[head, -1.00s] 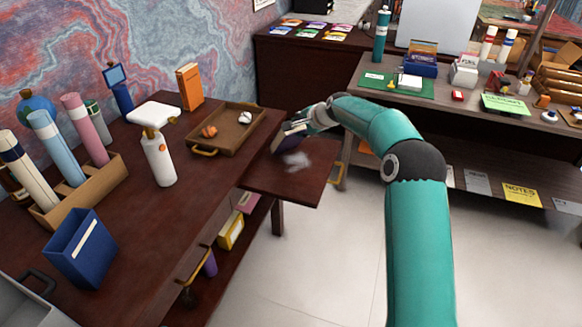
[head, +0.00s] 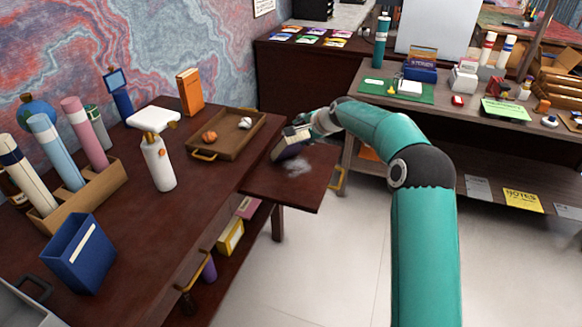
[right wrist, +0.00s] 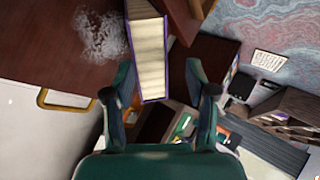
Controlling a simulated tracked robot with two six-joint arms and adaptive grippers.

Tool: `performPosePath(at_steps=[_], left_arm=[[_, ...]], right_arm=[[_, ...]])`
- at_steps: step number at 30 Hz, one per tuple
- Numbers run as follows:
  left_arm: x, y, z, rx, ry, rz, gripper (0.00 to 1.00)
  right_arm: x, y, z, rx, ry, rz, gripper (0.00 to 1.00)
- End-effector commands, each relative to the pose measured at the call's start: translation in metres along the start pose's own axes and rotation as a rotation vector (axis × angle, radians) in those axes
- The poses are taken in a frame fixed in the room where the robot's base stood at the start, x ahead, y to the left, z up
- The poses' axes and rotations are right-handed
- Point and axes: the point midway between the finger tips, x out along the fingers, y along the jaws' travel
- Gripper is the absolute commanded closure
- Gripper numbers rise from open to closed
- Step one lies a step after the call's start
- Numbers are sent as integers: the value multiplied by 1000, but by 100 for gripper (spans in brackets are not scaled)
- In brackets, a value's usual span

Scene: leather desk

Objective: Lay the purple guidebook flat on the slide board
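The purple guidebook (head: 285,152) is tilted over the dark slide board (head: 305,188), at the board's far side. Its pale page edges show best in the right wrist view (right wrist: 147,50), with thin purple cover edges. My right gripper (head: 308,130) is at the upper end of the book. In the right wrist view the fingers (right wrist: 160,85) stand apart, with the book's near end between them. The left finger is close to the book and a gap shows at the right finger. Whether the book's lower edge touches the board is unclear. My left gripper is out of view.
A whitish dusty patch (head: 297,166) lies on the slide board. A wooden tray (head: 225,152) with small round items sits on the desk left of the board. An orange book (head: 190,91) and a white bottle (head: 158,163) stand nearby. Open floor lies right of the board.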

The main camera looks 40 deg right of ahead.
Motion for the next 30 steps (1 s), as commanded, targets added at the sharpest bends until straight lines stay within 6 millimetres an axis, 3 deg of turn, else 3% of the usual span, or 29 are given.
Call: performPosePath(at_steps=[15,30], left_arm=[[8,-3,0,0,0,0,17],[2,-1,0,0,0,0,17]], right_arm=[[-61,0,0,0,0,-1,44],[-73,-6,2,-1,-1,-1,44]])
